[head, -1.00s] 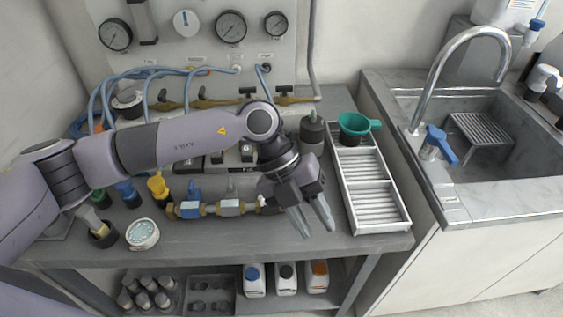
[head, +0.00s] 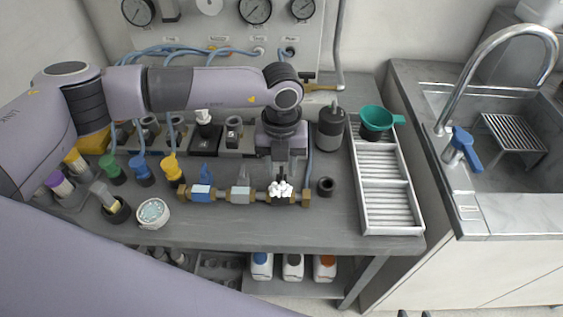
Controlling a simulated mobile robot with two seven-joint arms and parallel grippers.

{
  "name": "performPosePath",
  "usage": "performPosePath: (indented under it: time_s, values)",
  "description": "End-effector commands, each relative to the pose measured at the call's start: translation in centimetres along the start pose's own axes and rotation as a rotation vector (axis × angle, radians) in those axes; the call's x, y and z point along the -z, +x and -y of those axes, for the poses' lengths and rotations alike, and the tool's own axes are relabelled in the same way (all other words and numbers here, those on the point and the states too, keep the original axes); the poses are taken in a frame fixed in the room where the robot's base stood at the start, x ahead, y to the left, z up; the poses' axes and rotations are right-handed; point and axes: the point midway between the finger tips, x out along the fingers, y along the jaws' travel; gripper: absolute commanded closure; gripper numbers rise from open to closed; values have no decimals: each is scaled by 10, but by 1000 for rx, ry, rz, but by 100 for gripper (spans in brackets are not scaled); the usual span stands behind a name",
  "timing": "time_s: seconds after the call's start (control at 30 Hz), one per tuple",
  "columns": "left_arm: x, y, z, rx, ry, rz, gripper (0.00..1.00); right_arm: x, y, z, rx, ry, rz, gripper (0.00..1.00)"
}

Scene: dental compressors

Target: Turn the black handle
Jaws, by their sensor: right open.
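A brass pipe assembly (head: 222,197) lies along the front of the grey bench, with a blue valve (head: 202,192), a pale grey valve (head: 240,195) and a dark valve (head: 283,201) at its right end. My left gripper (head: 281,179) points down right over the dark valve. Its fingers cover the place of the black handle, so I cannot make the handle out or tell whether they grip it. A small white lumpy shape shows at the fingertips. My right gripper (head: 416,313) shows only as two dark, separated tips at the bottom edge.
A dark ring (head: 325,186) and a dark grey bottle (head: 331,128) stand right of the valve. A white slatted tray (head: 418,226) with a green funnel (head: 376,118) is further right. Blue (head: 143,173) and yellow (head: 173,171) plugs stand left. A sink (head: 436,106) is at right.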

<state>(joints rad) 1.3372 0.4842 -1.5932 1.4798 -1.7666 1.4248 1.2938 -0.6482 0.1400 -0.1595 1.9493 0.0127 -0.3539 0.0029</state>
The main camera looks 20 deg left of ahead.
Motion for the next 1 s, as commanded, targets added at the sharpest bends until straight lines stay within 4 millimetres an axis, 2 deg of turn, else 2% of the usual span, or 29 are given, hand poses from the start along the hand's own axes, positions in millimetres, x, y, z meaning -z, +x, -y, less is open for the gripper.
performPosePath:
  time_s: [0.3, 0.37, 0.4, 0.43, 0.77, 1.0]
  values:
    - [0, 4, 0, 2, 1, 1, 65, 0, 0, 0, 0, 0, 1, 57]
    - [0, 4, 0, 2, 1, 1, 84, 0, 0, 0, 0, 0, 1, 57]
    - [0, 4, 0, 2, 1, 1, 97, 0, 0, 0, 0, 0, 1, 57]
    - [0, 4, 0, 2, 1, 1, 100, 0, 0, 0, 0, 0, 1, 57]
    - [0, 4, 0, 2, 21, 0, 100, -2, 1, 0, 0, 0, 1, 57]
    - [0, 6, 1, 3, 127, 0, 100, -12, 8, 0, 0, 0, 2, 57]
